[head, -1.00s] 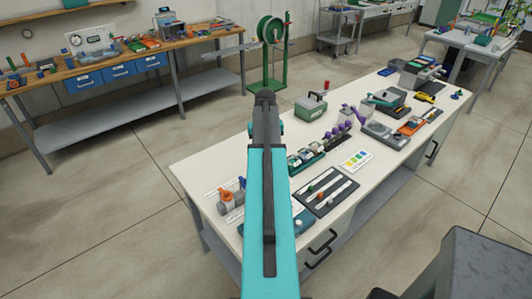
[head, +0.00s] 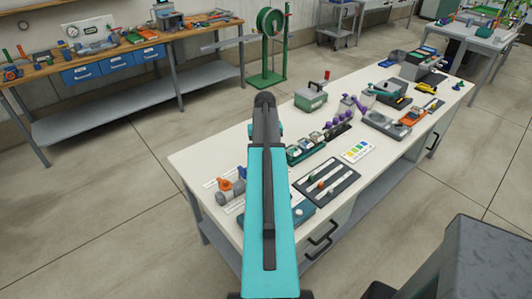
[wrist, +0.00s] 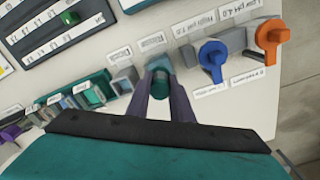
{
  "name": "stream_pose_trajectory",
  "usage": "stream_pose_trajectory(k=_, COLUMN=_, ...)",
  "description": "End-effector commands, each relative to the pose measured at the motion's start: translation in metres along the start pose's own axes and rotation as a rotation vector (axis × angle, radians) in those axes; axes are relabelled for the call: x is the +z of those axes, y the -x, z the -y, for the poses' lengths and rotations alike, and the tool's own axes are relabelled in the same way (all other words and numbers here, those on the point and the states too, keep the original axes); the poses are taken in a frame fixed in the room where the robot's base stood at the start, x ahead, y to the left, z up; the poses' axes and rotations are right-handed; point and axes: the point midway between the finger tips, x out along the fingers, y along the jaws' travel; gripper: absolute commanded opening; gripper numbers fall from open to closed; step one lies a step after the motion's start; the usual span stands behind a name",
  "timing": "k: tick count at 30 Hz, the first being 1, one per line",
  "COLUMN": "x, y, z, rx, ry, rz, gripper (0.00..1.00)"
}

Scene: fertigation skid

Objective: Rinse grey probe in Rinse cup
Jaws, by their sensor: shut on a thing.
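In the wrist view, my gripper (wrist: 161,100) is shut on a short cylinder (wrist: 160,78) with a teal body and a grey top. I cannot tell whether this is the grey probe. The cylinder is seen nearly end-on over the white bench, between small grey blocks and a blue-handled valve. In the head view my arm covers the gripper and the cylinder.
A blue-handled valve (wrist: 213,55) and an orange-handled valve (wrist: 271,35) stand close to the right of my gripper. Teal-racked small items (wrist: 85,92) lie to the left. A dark slotted panel (head: 327,182) and a green box (head: 311,97) are on the bench (head: 192,158).

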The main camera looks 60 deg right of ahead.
Motion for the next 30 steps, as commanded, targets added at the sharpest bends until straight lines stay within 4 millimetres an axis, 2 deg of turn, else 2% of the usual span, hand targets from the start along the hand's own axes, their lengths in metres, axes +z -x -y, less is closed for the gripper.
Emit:
stream_pose_trajectory(k=16, x=0.000, y=-0.003, z=0.001, rx=0.000, ry=0.001, rz=0.000, gripper=0.00)
stream_pose_trajectory(k=30, x=0.000, y=0.012, z=0.001, rx=0.000, ry=0.002, rz=0.000, gripper=0.00)
